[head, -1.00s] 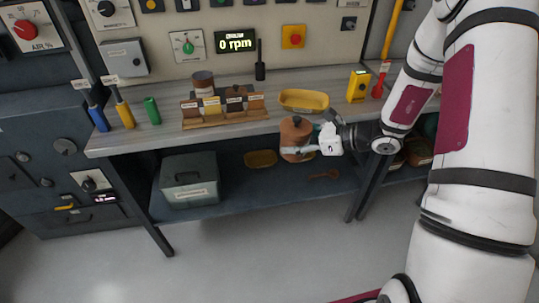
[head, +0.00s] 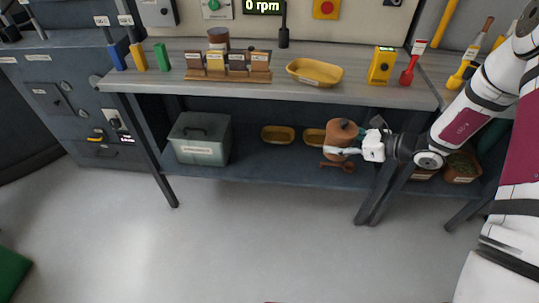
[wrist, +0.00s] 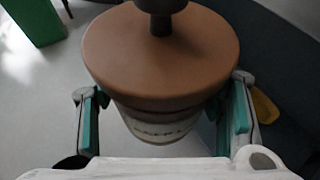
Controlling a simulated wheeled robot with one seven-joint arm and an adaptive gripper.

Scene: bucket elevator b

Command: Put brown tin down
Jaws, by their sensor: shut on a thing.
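The brown tin (head: 341,133) has a dark knob on its lid. In the head view it is in front of the lower shelf (head: 260,168), below the edge of the bench top. My gripper (head: 345,150) is shut on it from the right and holds it upright. In the wrist view the tin's round brown lid (wrist: 160,55) fills the upper middle, with a pale labelled band below it. The gripper's teal finger pads (wrist: 163,125) stand on both sides of the tin. Grey floor shows beneath it.
The lower shelf holds a grey lidded box (head: 200,139), yellow trays (head: 277,134) and a brown wooden piece (head: 337,166). The bench top carries a yellow tray (head: 315,72), a rack of labelled samples (head: 228,68) and a yellow meter (head: 381,66).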

